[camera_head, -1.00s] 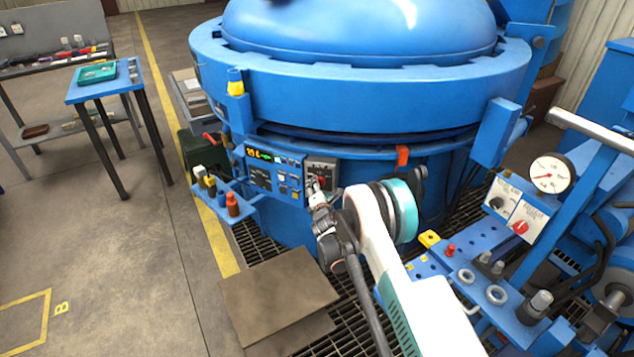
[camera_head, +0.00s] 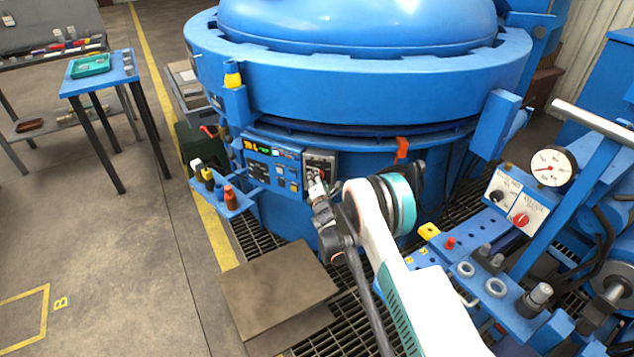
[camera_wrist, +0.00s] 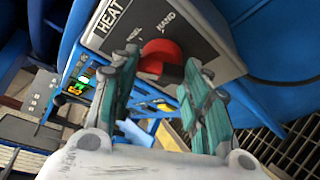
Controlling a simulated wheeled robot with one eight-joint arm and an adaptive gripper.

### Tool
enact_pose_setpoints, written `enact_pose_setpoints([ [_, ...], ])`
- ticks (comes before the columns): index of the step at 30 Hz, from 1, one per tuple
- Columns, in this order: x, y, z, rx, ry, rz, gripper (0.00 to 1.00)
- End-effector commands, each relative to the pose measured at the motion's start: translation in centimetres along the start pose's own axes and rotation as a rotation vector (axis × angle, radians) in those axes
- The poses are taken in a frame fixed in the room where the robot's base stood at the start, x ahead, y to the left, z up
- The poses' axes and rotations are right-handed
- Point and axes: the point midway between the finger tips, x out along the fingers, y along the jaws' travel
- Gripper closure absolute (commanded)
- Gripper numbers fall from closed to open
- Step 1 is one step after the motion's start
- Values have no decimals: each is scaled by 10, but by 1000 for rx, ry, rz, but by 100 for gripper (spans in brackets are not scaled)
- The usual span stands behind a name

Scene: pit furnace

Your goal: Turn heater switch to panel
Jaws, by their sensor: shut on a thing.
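The heater switch is a red knob (camera_wrist: 163,52) on a grey plate (camera_wrist: 205,38) marked "HEAT" in the wrist view. The words "HAND" and what looks like "PANEL" stand above the knob. My gripper (camera_wrist: 162,70) is shut on the knob, with one teal-padded finger on each side. The fingers hide part of the knob, and I cannot tell exactly which mark it points to. In the head view the switch plate (camera_head: 321,161) is at the right end of the blue control panel (camera_head: 270,166), with my gripper (camera_head: 317,186) against it.
The blue furnace (camera_head: 350,80) rises behind the panel. A small shelf (camera_head: 232,203) with bottles juts out at the panel's left. A valve stand with a gauge (camera_head: 553,167) is at the right. A flat plate (camera_head: 278,290) lies on the grating in front.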

Motion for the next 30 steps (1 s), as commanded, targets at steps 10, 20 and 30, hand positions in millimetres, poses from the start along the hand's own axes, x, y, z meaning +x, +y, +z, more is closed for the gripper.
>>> enact_pose_setpoints([
  [10,0,-1,1,11,-1,3,43],
  [20,0,0,0,10,0,4,37],
  [30,-36,0,0,10,1,3,37],
])
